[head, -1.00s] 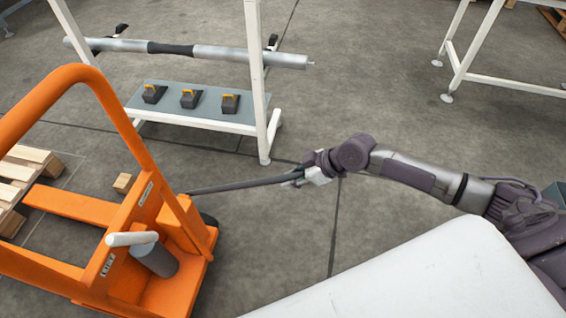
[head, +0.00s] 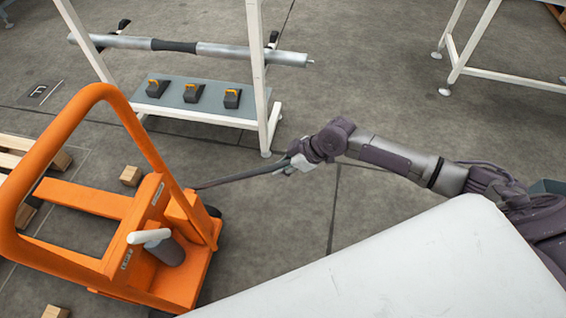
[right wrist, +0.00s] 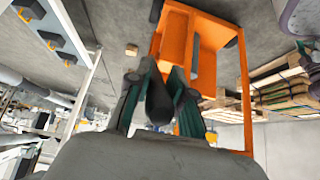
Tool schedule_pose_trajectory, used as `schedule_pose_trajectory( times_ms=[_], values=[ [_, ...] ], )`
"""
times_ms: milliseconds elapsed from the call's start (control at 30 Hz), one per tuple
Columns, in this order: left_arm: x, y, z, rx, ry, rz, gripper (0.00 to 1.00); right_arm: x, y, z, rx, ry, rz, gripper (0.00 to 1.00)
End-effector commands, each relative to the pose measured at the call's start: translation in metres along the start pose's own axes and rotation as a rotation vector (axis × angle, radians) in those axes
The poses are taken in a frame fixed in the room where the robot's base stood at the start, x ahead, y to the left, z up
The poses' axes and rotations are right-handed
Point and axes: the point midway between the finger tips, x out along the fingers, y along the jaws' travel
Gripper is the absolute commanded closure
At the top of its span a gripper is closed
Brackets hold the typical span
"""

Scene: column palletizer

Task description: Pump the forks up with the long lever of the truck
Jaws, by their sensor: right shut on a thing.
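The orange truck (head: 150,245) stands at the left in the head view, with its tall looped handle at the near side. Its long dark lever (head: 240,177) sticks out to the right from the truck's body, slanting up towards its free end. My right gripper (head: 296,163) is shut on the lever's free end. In the right wrist view the gripper's fingers (right wrist: 160,95) close around the dark lever end (right wrist: 159,103), with the orange truck body (right wrist: 190,50) beyond. One orange fork (head: 85,197) reaches left, low over the floor. My left gripper is not in view.
A white-framed rack (head: 262,90) with a metal roller and a grey shelf (head: 175,112) of several black-and-yellow blocks stands behind the lever. Wooden blocks (head: 130,175) lie near the forks.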

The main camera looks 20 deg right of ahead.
Motion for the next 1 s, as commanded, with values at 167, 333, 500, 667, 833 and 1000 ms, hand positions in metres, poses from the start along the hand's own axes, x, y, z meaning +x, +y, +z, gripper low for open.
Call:
schedule_pose_trajectory(
  times_ms=[167, 333, 500, 667, 833, 1000],
  values=[
    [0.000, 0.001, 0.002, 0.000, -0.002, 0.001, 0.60, -0.001, 0.002, 0.002, 0.001, -0.008, 0.003, 1.00],
    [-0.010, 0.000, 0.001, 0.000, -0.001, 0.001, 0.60, -0.005, 0.002, -0.006, 0.000, -0.017, 0.003, 1.00],
    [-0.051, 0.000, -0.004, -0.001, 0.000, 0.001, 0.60, -0.018, 0.002, -0.041, -0.001, -0.082, 0.002, 1.00],
    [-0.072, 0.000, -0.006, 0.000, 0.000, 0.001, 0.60, -0.020, 0.002, -0.061, 0.000, -0.144, 0.003, 1.00],
    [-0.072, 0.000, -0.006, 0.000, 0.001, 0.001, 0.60, -0.016, 0.002, -0.063, 0.001, -0.163, 0.004, 1.00],
    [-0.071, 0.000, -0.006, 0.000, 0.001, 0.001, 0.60, -0.015, 0.002, -0.062, 0.001, -0.161, 0.004, 1.00]
  ],
)
